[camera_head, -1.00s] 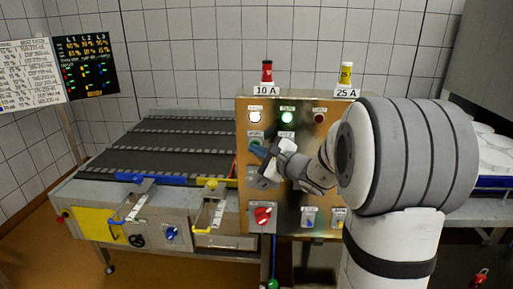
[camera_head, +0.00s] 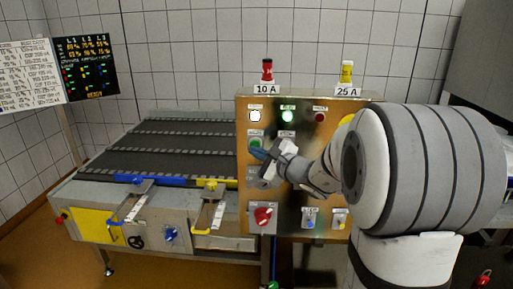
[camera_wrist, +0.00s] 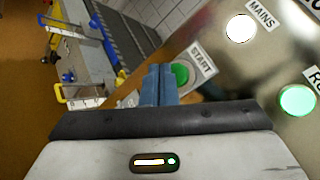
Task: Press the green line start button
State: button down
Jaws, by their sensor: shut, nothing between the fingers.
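The green start button (camera_wrist: 181,74) sits beside a plate reading START on the metal control panel (camera_head: 345,165). In the head view the green button (camera_head: 256,143) shows just above my fingertips. My gripper (camera_head: 257,154) is shut, with its blue fingers together and nothing between them. In the wrist view the fingertips (camera_wrist: 160,72) are just left of the button and overlap its edge in the picture. I cannot tell whether they touch it. Part of the panel is hidden behind my arm.
A lit white MAINS lamp (camera_head: 255,116), a lit green lamp (camera_head: 288,117) and a dark red lamp (camera_head: 320,117) are above. A red rotary switch (camera_head: 263,216) is below. A dark conveyor (camera_head: 160,150) lies left of the panel.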

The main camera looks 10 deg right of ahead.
jog(key=s, duration=0.1)
jog(key=s+a+b, duration=0.1)
jog(key=s, duration=0.1)
jog(key=s+b, duration=0.1)
jog(key=shift+s+a, duration=0.25)
jog(key=shift+s, duration=0.15)
dwell(0.5)
